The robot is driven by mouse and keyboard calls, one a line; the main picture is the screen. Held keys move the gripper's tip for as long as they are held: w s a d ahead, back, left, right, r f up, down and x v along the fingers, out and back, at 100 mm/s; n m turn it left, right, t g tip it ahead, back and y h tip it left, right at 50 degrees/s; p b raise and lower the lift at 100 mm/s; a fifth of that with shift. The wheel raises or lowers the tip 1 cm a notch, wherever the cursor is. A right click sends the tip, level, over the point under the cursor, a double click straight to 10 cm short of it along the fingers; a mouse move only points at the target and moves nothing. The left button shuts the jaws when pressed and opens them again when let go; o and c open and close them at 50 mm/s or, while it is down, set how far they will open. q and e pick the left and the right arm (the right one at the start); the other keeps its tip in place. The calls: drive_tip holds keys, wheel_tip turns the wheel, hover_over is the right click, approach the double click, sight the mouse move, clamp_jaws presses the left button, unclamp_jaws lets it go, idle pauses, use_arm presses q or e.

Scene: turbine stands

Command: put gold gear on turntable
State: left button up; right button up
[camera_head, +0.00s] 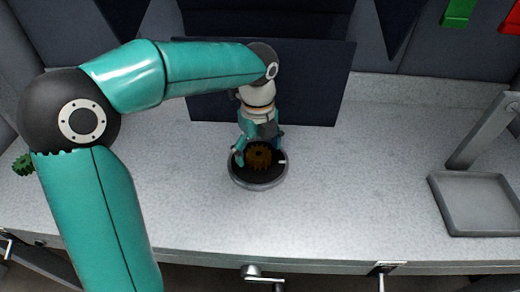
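The fingers look open, with a small gap between the left finger and the gear. The gripper hides the far edge of the turntable. My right gripper is not in view.
A green gear (23,165) is at the far left, partly hidden behind my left arm. A grey square tray (481,232) stands at the right beside a slanted grey post (482,135). A dark panel (318,85) stands behind the turntable. The grey counter is clear between turntable and tray.

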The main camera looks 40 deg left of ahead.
sight(258, 154)
use_arm(q)
drive_tip(key=shift+o, duration=0.8)
drive_tip(key=shift+r, duration=0.1)
wheel_tip(258, 154, up, 7)
drive_tip(key=p, duration=0.6)
drive_tip(key=shift+s+p, duration=0.1)
drive_tip(key=shift+p, duration=0.3)
